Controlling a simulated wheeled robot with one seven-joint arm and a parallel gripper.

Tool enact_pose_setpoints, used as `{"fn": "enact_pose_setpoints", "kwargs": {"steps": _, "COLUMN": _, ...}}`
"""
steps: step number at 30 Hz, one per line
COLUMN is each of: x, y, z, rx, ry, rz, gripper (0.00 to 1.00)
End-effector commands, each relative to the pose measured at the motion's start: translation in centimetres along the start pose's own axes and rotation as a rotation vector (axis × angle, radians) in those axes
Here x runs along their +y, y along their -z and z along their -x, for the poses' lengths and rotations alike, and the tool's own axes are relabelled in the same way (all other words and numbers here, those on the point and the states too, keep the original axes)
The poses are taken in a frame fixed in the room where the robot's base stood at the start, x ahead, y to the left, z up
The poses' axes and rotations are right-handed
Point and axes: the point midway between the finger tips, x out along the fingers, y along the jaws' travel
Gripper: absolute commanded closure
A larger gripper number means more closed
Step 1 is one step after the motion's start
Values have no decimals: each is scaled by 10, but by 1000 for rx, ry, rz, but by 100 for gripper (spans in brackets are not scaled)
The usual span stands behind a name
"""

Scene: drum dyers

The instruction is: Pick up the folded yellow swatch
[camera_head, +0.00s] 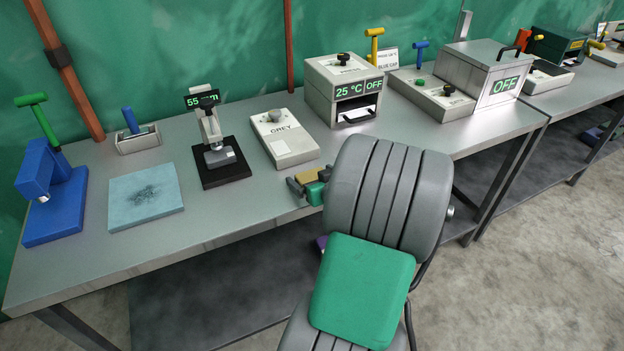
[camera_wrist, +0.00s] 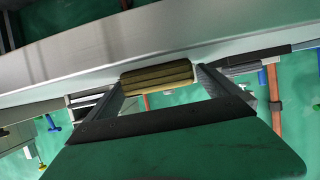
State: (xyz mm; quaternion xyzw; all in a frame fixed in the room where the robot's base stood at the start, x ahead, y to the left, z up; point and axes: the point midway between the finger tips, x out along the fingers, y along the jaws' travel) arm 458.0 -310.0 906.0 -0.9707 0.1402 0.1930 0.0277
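The folded yellow swatch (camera_wrist: 158,77) shows in the wrist view as a short stack of dull yellow layers at the bench edge. In the head view a small yellowish piece (camera_head: 308,175) shows at the front of the bench, partly hidden. My gripper (camera_wrist: 160,80) is open, with one grey finger near each end of the swatch. The swatch spans nearly the whole gap between the fingertips. I cannot tell whether the fingers touch it.
The grey bench (camera_head: 130,240) carries a blue press (camera_head: 55,195), a light blue mat (camera_head: 145,195), a gauge on a black base (camera_head: 220,165), a GREY-labelled box (camera_head: 284,140) and a 25 °C unit (camera_head: 343,90). The bench front left is clear.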

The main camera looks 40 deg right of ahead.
Motion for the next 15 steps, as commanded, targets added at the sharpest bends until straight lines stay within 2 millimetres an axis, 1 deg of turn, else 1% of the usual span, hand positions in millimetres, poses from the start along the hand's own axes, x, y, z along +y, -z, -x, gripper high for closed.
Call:
{"fn": "enact_pose_setpoints", "kwargs": {"steps": 1, "x": 0, "y": 0, "z": 0, "rx": 0, "ry": 0, "rz": 0, "gripper": 3}}
{"fn": "enact_pose_setpoints", "kwargs": {"steps": 2, "x": 0, "y": 0, "z": 0, "rx": 0, "ry": 0, "rz": 0, "gripper": 6}}
{"fn": "enact_pose_setpoints", "kwargs": {"steps": 15, "x": 0, "y": 0, "z": 0, "rx": 0, "ry": 0, "rz": 0, "gripper": 42}}
